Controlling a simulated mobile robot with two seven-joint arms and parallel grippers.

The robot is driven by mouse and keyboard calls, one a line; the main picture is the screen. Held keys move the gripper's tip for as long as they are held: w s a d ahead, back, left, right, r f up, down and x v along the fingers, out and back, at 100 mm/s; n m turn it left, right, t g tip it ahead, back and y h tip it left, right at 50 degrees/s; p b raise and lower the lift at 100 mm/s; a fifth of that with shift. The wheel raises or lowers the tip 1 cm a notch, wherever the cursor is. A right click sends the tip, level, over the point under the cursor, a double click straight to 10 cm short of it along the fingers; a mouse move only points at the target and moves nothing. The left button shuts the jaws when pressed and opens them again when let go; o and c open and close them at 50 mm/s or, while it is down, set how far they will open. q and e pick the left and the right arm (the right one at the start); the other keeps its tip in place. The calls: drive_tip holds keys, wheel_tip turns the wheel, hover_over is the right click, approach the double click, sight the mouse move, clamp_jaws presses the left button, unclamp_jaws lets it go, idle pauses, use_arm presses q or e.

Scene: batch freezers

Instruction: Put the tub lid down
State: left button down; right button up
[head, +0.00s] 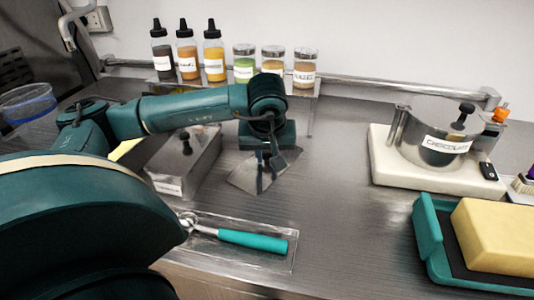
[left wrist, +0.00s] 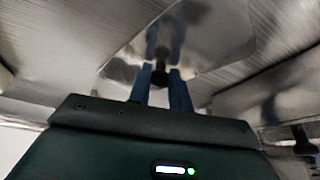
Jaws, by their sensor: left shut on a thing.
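The tub lid (head: 248,178) is a shiny metal plate with a black knob. My left gripper (head: 266,166) is shut on the knob, with the lid below the fingers over the steel counter, right of a labelled metal tub. In the left wrist view the lid (left wrist: 205,32) shows beyond the blue fingers, and the knob (left wrist: 161,76) sits between the fingertips (left wrist: 160,72). I cannot tell whether the lid touches the counter. My right gripper is not in view.
The labelled metal tub (head: 170,186) has another black knob on top. A clear tray (head: 285,264) with a teal-handled scoop lies in front. A white base (head: 390,172) with a chocolate pot stands right, above a teal tray (head: 428,235). The middle counter (head: 335,185) is clear.

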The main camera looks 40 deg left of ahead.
use_arm(q)
drive_tip(key=shift+f, duration=0.2)
drive_tip(key=c, duration=1.3)
unclamp_jaws()
drive_tip(key=shift+r, duration=0.1)
drive_tip(key=shift+r, duration=0.2)
drive_tip(key=v, duration=1.2)
drive_tip(key=shift+p, duration=0.35)
drive_tip(key=shift+f, duration=0.1)
